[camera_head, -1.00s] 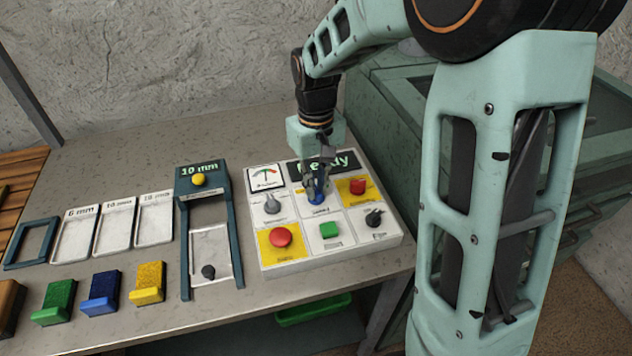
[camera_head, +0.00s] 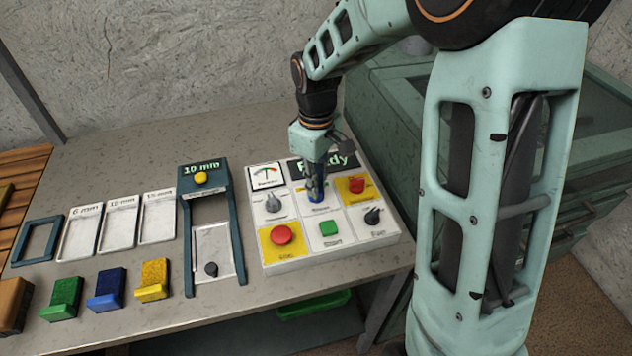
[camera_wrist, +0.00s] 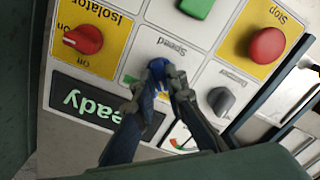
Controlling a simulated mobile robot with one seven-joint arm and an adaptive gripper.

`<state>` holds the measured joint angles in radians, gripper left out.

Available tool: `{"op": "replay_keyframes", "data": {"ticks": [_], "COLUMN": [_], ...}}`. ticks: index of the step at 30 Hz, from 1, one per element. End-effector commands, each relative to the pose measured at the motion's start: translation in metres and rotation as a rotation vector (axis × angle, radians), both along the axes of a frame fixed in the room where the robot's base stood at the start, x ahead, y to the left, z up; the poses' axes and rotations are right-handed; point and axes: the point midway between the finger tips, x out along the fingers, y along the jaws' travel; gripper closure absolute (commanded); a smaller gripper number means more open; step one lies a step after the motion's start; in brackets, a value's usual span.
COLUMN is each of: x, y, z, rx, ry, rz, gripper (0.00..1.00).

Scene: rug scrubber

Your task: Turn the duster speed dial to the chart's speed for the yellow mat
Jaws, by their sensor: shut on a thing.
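The white control panel (camera_head: 346,226) stands on the bench at the right. Its blue speed dial (camera_wrist: 157,68) is in the middle of the panel, under the word "Speed" in the wrist view. My gripper (camera_wrist: 162,84) is shut on this dial, with a finger on either side. In the head view my gripper (camera_head: 316,190) hides most of the dial, and its setting cannot be read. The yellow mat sample (camera_head: 153,280) stands on the bench left of the panel. No speed chart can be made out.
Around the dial are a red stop button (camera_wrist: 267,45), a green button (camera_wrist: 195,6), a red isolator knob (camera_wrist: 83,39) and a grey damper knob (camera_wrist: 220,100). The display (camera_wrist: 88,106) reads "Ready". A gauge frame (camera_head: 207,230) and pale trays (camera_head: 119,229) lie to the left.

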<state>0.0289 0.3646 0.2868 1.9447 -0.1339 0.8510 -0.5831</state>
Motion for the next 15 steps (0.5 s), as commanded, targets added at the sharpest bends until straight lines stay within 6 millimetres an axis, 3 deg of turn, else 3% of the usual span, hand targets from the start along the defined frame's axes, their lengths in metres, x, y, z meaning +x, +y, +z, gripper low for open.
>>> {"op": "replay_keyframes", "data": {"ticks": [8,9,13,15], "x": [0.0012,0.0012,0.0009,0.0007], "y": [0.0006,0.0006,0.0005,0.0004], "z": [0.0010,0.0010,0.0008,0.0006], "rx": [0.001,0.001,0.000,0.000], "ry": [-0.004,-0.004,-0.004,-0.002], "rz": [0.005,0.004,0.004,0.003], "gripper": [1.00,0.85,0.71,0.71]}}
